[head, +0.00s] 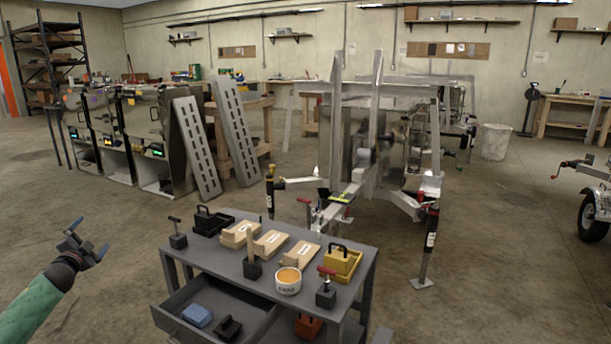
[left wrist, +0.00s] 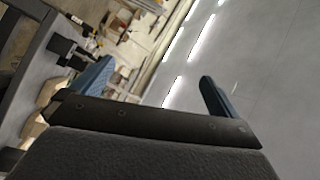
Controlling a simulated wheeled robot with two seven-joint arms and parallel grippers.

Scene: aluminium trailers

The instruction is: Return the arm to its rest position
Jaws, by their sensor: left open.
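My left arm (head: 38,305), with a green sleeve, comes in from the lower left of the head view. Its left gripper (head: 91,246) is raised over the open floor, left of the grey tool cart (head: 225,262), and touches nothing. In the left wrist view the two blue fingers of the left gripper (left wrist: 150,88) stand wide apart with nothing between them. That view is tilted, with the ceiling lights on its right side. My right gripper is not in view.
The cart carries wooden blocks (head: 270,243), a yellow caddy (head: 342,264), a white tub (head: 288,281) and clamps; its drawer (head: 265,318) is open, holding a blue object (head: 197,315). An aluminium trailer frame (head: 375,130) stands behind. The floor (head: 50,215) around the left gripper is clear.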

